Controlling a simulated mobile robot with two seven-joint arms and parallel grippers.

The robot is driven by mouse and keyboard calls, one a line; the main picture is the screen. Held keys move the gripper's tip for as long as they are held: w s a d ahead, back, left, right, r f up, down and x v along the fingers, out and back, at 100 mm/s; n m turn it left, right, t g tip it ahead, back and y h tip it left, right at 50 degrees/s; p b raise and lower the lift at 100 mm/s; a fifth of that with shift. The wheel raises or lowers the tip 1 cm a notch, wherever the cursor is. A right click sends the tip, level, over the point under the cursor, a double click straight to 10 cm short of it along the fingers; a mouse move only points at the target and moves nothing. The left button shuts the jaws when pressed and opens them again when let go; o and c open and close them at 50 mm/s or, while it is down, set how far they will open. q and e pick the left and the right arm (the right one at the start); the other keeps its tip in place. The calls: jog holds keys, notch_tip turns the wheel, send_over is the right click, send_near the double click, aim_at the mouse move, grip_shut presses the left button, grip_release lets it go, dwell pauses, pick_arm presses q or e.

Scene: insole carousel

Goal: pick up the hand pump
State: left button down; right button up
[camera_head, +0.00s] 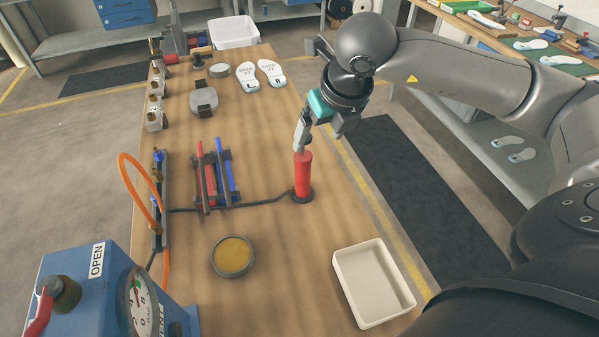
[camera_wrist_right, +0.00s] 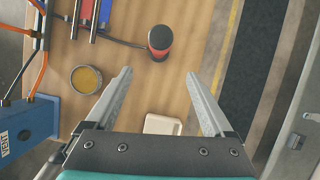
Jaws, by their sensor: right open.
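The hand pump (camera_head: 303,174) is a red upright cylinder on a dark round base, with a dark hose running left from it along the table. My right gripper (camera_head: 302,136) is at the top of the pump in the head view, coming from the upper right. In the right wrist view the red pump (camera_wrist_right: 160,40) stands beyond the fingertips, and my open right gripper (camera_wrist_right: 163,82) has nothing between its fingers. Whether a finger touches the pump is hard to tell. My left gripper is not in view.
A white tray (camera_head: 374,283) stands at the table's front right, and a round tin (camera_head: 232,257) lies front left. A rack with red and blue bars (camera_head: 215,176) is left of the pump. A blue gauge box (camera_head: 81,290) fills the near left corner. Bare wood lies behind the pump.

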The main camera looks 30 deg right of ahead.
aim_at(306, 158)
jog(key=x, duration=0.8)
jog(key=shift+a+f, duration=0.1)
jog(key=shift+f, duration=0.05)
jog(key=shift+w+x, duration=0.15)
jog(key=shift+x, duration=1.35)
jog(key=shift+w+x, duration=0.1)
jog(key=shift+x, duration=1.4)
grip_shut()
